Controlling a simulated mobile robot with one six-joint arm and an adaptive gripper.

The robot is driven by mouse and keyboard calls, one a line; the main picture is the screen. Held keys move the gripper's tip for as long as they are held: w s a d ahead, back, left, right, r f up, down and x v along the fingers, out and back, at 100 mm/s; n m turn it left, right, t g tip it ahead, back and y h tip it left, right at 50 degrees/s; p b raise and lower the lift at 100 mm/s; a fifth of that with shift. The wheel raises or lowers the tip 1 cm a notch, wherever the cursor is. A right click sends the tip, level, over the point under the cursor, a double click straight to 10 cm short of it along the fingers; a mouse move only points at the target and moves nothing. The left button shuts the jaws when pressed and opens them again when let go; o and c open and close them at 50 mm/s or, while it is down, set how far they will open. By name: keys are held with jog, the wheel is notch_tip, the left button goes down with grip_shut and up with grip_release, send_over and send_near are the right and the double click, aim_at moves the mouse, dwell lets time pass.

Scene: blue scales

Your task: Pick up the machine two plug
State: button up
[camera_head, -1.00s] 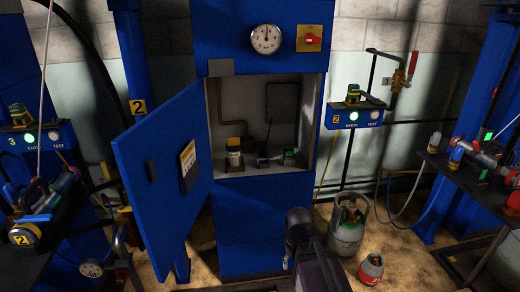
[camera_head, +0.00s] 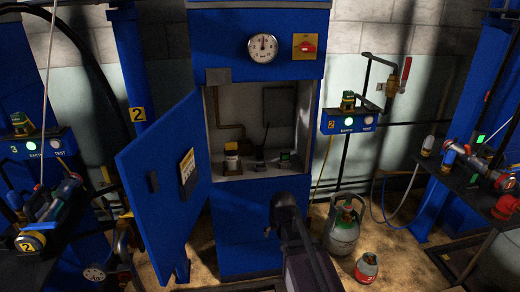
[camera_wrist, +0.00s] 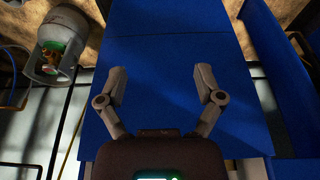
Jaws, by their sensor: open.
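I cannot tell for sure which item is the machine two plug. A fitting with a yellow end marked 2 (camera_head: 29,241) lies on the dark left shelf. A yellow 2 label (camera_head: 138,111) is on the blue post, and another is on the blue EARTH/TEST box (camera_head: 349,121) with a lit green lamp. The open blue cabinet (camera_head: 250,225) holds a small white-and-dark jar (camera_head: 232,158) and small dark devices (camera_head: 284,160). My gripper (camera_wrist: 161,82) is open and empty in the wrist view, over a blue panel. In the head view my dark arm stands before the cabinet.
The cabinet door (camera_head: 165,185) stands open to the left. A grey gas cylinder (camera_head: 342,228) and a small red-and-grey canister (camera_head: 367,268) stand on the floor to the right. A right shelf (camera_head: 440,173) carries several fittings.

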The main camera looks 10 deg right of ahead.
jog(key=w+r+t+p, duration=0.55)
jog(key=w+r, duration=0.55)
jog(key=w, duration=0.4)
jog(key=t+p, duration=0.4)
send_near(260, 148)
jog(key=r+v, duration=0.1)
jog(key=v, duration=0.2)
jog(key=shift+w+d+f, duration=0.1)
jog(key=shift+w+f, duration=0.05)
jog(key=shift+f, duration=0.1)
jog(key=shift+w+f+g, duration=0.1)
jog(key=shift+g, duration=0.15)
jog(key=b+x, duration=0.3)
jog(key=x, duration=0.4)
jog(key=shift+b, duration=0.4)
jog(key=shift+w+f, duration=0.3)
jog(key=shift+w, duration=0.35)
jog(key=shift+b+x, duration=1.45)
jog(key=shift+x, duration=1.15)
